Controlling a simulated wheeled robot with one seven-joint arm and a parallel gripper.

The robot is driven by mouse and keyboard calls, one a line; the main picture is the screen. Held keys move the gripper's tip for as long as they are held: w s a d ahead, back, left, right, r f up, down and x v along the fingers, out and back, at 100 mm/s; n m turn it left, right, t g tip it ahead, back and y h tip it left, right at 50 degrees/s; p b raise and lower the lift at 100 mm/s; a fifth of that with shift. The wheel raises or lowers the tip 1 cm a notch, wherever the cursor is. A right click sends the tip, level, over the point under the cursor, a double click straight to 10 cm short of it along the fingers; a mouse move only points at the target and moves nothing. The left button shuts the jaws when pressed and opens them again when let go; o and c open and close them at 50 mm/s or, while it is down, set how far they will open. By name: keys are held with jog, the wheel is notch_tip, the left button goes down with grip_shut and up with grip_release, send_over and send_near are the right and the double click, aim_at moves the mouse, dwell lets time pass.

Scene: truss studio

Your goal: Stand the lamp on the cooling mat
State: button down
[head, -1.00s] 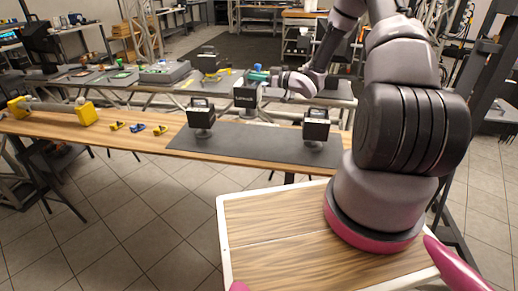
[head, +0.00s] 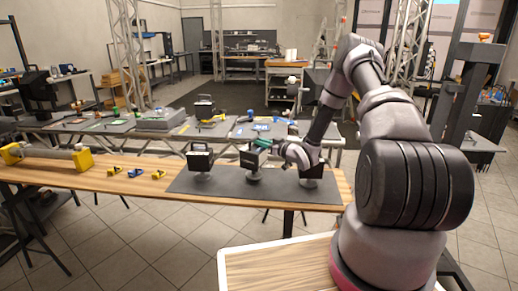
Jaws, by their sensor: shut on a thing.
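The dark cooling mat (head: 225,187) lies flat on the long wooden bench. Three similar black box-shaped lamps with round grey bases show at it. One lamp (head: 200,161) stands upright on the mat's left part. Green shows at the grip, and the fingertips are hard to make out.
Small yellow and blue clamps (head: 136,173) lie left of the mat. A grey and yellow tool (head: 50,156) lies at the bench's left end. Behind stands a table (head: 225,132) with mats and cases. Bare bench lies between the clamps and the mat.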

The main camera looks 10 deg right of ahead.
jog(key=shift+f, duration=1.35)
jog(key=c, duration=0.9)
grip_release()
jog(key=shift+o, duration=0.2)
